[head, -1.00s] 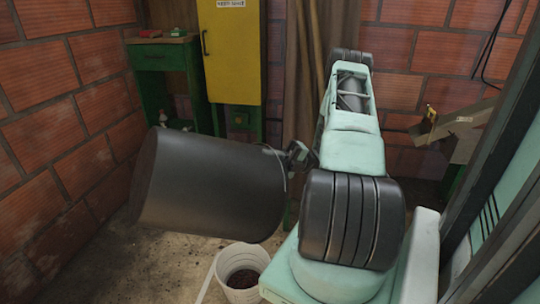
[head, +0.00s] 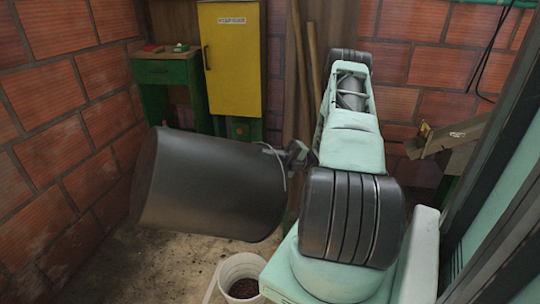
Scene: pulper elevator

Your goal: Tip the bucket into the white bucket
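A large dark grey bucket (head: 208,186) hangs in the air, tipped onto its side, left of my arm. A thin wire handle shows at its right end. My gripper (head: 298,156) is at that right end, beside the handle; its fingers are too small and partly hidden to show whether they are shut. The white bucket (head: 229,269) stands upright on the floor below and to the right of the dark bucket's middle. It has dark reddish-brown material inside, and its lower part is cut off by the frame. The dark bucket's mouth is not clearly visible.
A green cabinet (head: 167,75) with small items on top and a yellow cabinet (head: 230,58) stand at the back. Wooden poles lean against the back wall. A metal chute (head: 447,137) is at right. Brick walls enclose the left. Dirty floor (head: 140,262) lies open at lower left.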

